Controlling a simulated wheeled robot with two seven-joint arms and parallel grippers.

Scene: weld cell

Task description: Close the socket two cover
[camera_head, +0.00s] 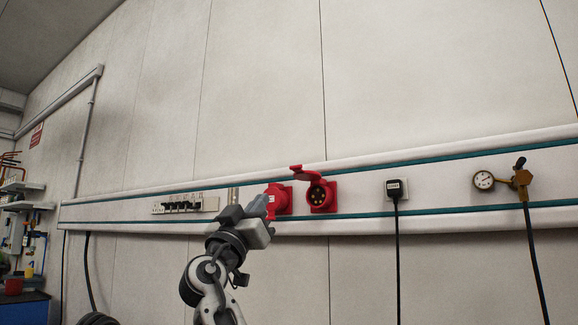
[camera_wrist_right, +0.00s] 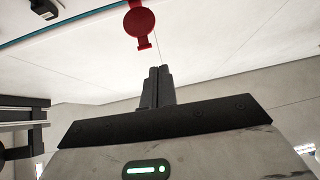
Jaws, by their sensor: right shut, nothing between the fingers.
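Two red sockets sit side by side on the wall rail in the head view. The right socket (camera_head: 321,197) shows its dark face with pin holes, and its red cover (camera_head: 304,174) is swung up and open. The left socket (camera_head: 279,201) is partly hidden behind my right gripper (camera_head: 262,206). That gripper is shut and empty, just left of and in front of the sockets. In the right wrist view, the shut fingers (camera_wrist_right: 157,86) point towards a round red part (camera_wrist_right: 138,22), apart from it; I cannot tell which socket it belongs to. My left gripper is not in view.
A switch strip (camera_head: 185,204) is on the rail to the left. A black plug with its cable (camera_head: 397,190) and a brass valve (camera_head: 521,182) with a gauge (camera_head: 484,181) are to the right. The wall above the rail is bare.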

